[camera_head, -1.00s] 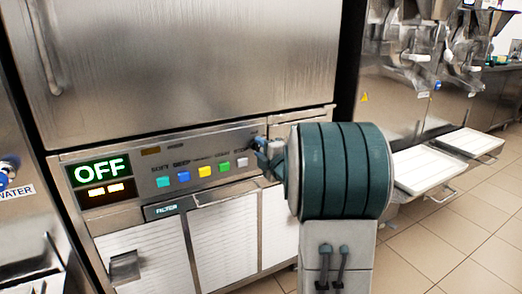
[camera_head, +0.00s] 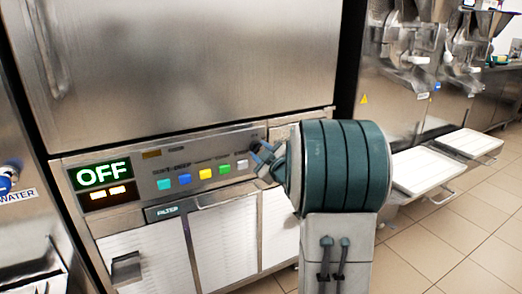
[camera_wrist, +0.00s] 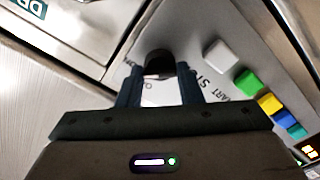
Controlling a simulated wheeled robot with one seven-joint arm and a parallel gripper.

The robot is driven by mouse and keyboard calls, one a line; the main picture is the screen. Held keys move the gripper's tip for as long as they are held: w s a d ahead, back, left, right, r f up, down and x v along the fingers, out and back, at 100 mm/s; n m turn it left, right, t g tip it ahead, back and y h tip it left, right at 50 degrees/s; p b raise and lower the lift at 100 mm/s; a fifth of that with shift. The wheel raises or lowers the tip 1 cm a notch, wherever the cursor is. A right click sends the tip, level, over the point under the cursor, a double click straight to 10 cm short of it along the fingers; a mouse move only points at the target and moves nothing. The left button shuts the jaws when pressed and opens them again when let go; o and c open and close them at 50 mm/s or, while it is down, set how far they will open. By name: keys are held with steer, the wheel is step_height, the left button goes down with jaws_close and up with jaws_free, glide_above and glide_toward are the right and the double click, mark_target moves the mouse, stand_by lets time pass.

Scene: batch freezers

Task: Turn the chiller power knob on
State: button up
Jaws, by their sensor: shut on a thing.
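The chiller's control panel (camera_head: 215,163) has a lit display (camera_head: 102,173) reading OFF in green and a row of coloured buttons. The dark round power knob (camera_wrist: 159,63) shows in the wrist view between the tips of my gripper (camera_wrist: 159,84). The two blue fingers are closed on the knob's sides. In the head view my gripper (camera_head: 265,158) is at the right end of the panel, and my arm hides part of that area. The knob's pointer direction cannot be made out.
White, green, yellow and blue buttons (camera_wrist: 248,82) lie close beside the gripper. A filter label (camera_head: 167,210) and white louvred doors (camera_head: 224,240) are below the panel. White trays (camera_head: 428,170) stick out from machines at right, above a tiled floor.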

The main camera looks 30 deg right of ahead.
steer(key=m+p, duration=0.2)
steer(key=m, duration=0.3)
steer(key=shift+f+m+p, duration=0.1)
steer(key=shift+m+p, duration=0.6)
steer(key=shift+m, duration=1)
steer(key=o, duration=1)
steer(key=shift+s, duration=0.65)
steer(key=s, duration=0.4)
steer(key=s+p, duration=0.1)
steer(key=s, duration=0.3)
steer(key=s+p, duration=0.1)
steer(key=s, duration=0.3)
steer(key=shift+s+d, duration=0.25)
steer(key=shift+s, duration=0.05)
